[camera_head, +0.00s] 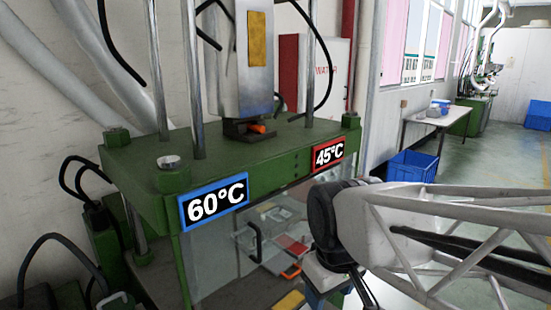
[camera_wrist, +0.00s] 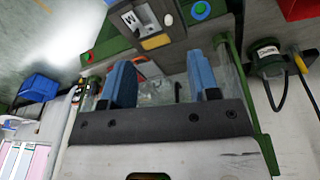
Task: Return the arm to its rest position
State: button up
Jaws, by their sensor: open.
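My arm (camera_head: 395,225) reaches in from the right, in front of the green moulding machine (camera_head: 120,165). My gripper (camera_wrist: 162,75) shows in the wrist view as two blue fingers spread well apart. No object is visible held between them; the machine's clear front panel shows behind the gap. In the head view the gripper is mostly cut off at the bottom edge, below the black wrist joint. A small orange part (camera_head: 257,128) sits under the machine's metal ram (camera_head: 240,60).
The machine carries a 60°C sign (camera_head: 213,203), a 45°C sign (camera_head: 329,152) and a clear door with a black handle (camera_head: 255,243). A control panel (camera_wrist: 150,22) shows in the wrist view. A blue bin (camera_head: 412,167) and table (camera_head: 430,120) stand behind. Floor at right is open.

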jog(key=s+d+f+m, duration=0.2)
jog(key=s+d+m, duration=0.4)
jog(key=d, duration=0.3)
jog(key=shift+d+t+h, duration=0.15)
jog(key=shift+t+h, duration=0.15)
dwell(1.0)
